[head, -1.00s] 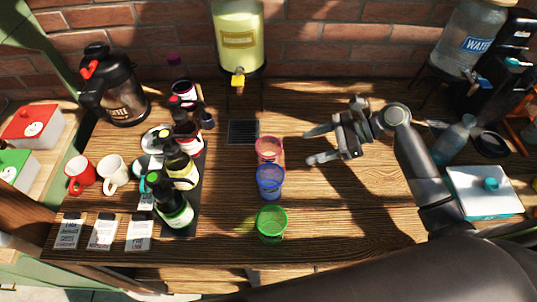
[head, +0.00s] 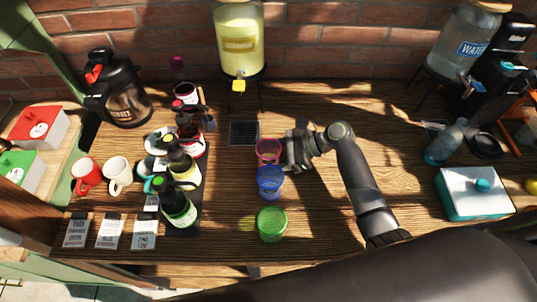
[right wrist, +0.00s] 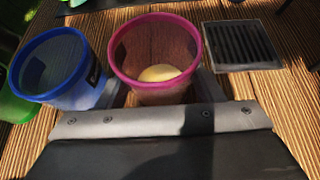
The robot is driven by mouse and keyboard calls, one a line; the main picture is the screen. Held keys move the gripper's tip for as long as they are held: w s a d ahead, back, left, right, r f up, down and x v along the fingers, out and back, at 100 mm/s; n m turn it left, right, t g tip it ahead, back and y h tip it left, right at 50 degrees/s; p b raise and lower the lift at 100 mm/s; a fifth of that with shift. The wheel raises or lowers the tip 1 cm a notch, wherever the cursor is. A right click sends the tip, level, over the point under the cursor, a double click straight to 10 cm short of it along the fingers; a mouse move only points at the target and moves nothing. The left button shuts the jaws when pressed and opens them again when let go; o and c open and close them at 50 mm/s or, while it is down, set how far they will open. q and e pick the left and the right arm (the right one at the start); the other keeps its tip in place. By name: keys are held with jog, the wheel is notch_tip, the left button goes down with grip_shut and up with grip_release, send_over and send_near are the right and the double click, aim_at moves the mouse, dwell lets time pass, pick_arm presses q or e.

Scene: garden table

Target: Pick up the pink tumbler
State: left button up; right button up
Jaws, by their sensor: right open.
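The pink tumbler (head: 268,151) stands upright on the wooden table, at the far end of a row with the blue tumbler (head: 270,182) and the green tumbler (head: 272,223). My right gripper (head: 284,152) is at the pink tumbler from the right. In the right wrist view the pink tumbler (right wrist: 157,55) is right in front of the gripper's palm, between the open fingers, which are mostly hidden beside and behind it. Something pale yellow shows inside or through it. The blue tumbler (right wrist: 60,68) is close on the left there. My left gripper is not in view.
A drip grate (head: 244,133) lies just behind and left of the pink tumbler, below the yellow drink dispenser (head: 239,40). Several bottles (head: 178,205) stand on a dark mat at left. A teal-and-white box (head: 474,194) sits at right. The table's middle right is mostly clear.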

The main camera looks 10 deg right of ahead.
jog(key=shift+w+a+f, duration=0.1)
jog(key=shift+a+f, duration=0.15)
jog(key=shift+a, duration=0.15)
jog(key=shift+d, duration=0.1)
jog(key=c, duration=0.6)
jog(key=shift+c, duration=0.2)
jog(key=shift+r, duration=0.1)
